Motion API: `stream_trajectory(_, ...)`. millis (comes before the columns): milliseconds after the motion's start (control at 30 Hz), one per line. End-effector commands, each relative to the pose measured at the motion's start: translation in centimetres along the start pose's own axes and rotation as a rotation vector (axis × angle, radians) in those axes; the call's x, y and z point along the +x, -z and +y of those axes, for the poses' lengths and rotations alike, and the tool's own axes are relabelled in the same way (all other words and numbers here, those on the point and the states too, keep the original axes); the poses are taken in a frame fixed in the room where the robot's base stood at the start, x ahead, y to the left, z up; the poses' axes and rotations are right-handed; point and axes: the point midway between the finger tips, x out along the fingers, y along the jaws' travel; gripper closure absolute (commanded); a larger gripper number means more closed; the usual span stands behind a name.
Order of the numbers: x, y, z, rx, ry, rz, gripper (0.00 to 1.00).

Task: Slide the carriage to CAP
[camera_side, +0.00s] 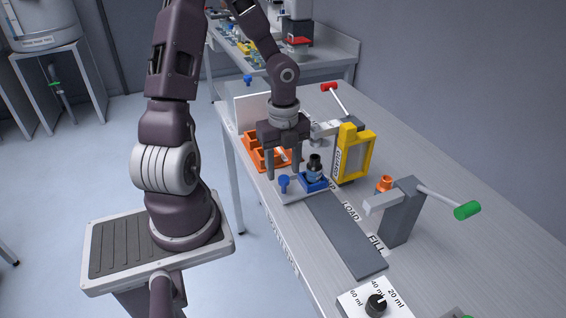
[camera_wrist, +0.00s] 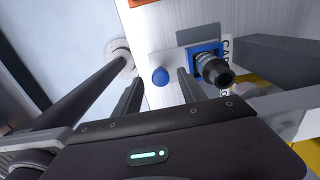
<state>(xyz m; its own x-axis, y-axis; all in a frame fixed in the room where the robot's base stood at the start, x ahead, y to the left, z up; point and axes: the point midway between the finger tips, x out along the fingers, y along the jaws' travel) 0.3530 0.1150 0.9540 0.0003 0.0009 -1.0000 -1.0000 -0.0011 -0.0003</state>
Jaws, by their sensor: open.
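The carriage (camera_side: 313,184) is a blue block carrying a dark bottle (camera_side: 315,166) with a black cap. It sits at the far end of the grey track (camera_side: 345,235), beside the yellow-framed guard. In the wrist view the carriage (camera_wrist: 208,47) lies beside a partly hidden label starting "CA". A pale arm joins it to a round blue knob (camera_side: 284,182), also seen in the wrist view (camera_wrist: 160,76). My gripper (camera_side: 287,166) is open, pointing down above the knob. In the wrist view the knob shows between the two fingertips; contact cannot be told.
The yellow guard (camera_side: 359,152) and a red-handled lever (camera_side: 330,88) stand behind the carriage. A grey post with a green-handled lever (camera_side: 467,210) stands by FILL. Orange trays (camera_side: 258,150) lie left of my gripper. The track toward LOAD and FILL is bare. A dial box (camera_side: 376,303) is nearest.

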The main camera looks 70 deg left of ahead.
Motion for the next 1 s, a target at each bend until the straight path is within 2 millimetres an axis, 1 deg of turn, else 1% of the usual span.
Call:
stream_trajectory(33,-1.1,-0.2,0.0,-0.005,0.005,-0.005,0.52)
stream_trajectory(133,-3.3,-0.2,0.0,-0.006,0.004,-0.005,0.52)
stream_trajectory(200,-4.3,-0.2,0.1,-0.003,-0.001,-0.008,0.52)
stream_trajectory(300,-5.1,-0.1,0.1,-0.002,-0.001,-0.004,0.52)
stream_trajectory(767,-5.6,0.1,0.0,-0.015,-0.001,-0.011,0.52)
stream_trajectory(867,-7.6,1.5,0.3,-0.158,0.01,-0.086,0.52)
stream_trajectory(967,-11.6,4.7,1.3,-0.472,0.11,-0.175,0.52)
stream_trajectory(1000,-13.2,6.3,2.0,-0.623,0.177,-0.178,0.52)
